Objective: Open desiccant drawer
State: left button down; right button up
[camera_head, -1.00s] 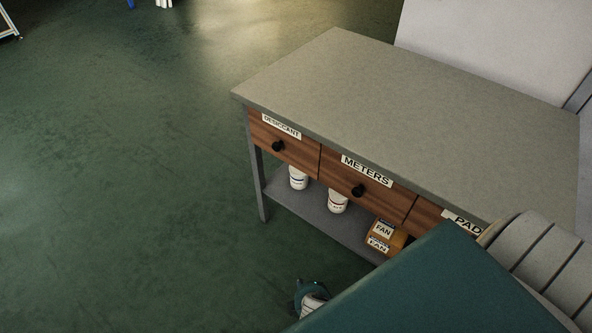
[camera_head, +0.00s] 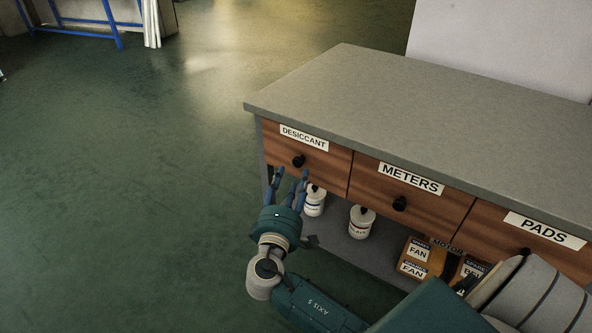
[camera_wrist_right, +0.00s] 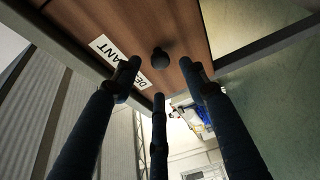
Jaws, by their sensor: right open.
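The desiccant drawer (camera_head: 310,160) is the wooden front at the left end of the workbench, with a white DESICCANT label and a black round knob (camera_head: 298,161). It looks closed, flush with the METERS drawer. My right gripper (camera_head: 288,180) is open and empty, fingers pointing up just below and in front of the knob. In the right wrist view the drawer front (camera_wrist_right: 178,25) fills the top, and the knob (camera_wrist_right: 162,57) sits beyond the spread fingers, apart from them. My left gripper is not in view.
The METERS drawer (camera_head: 415,195) and PADS drawer (camera_head: 535,235) sit to the right, each with a black knob. The bench top (camera_head: 430,110) is bare. White jars (camera_head: 361,222) and FAN boxes (camera_head: 416,258) stand on the lower shelf. The floor to the left is clear.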

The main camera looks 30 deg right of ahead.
aim_at(297, 164)
jog(key=x, duration=0.5)
jog(key=shift+w+d, duration=0.15)
jog(key=shift+d, duration=0.05)
grip_shut()
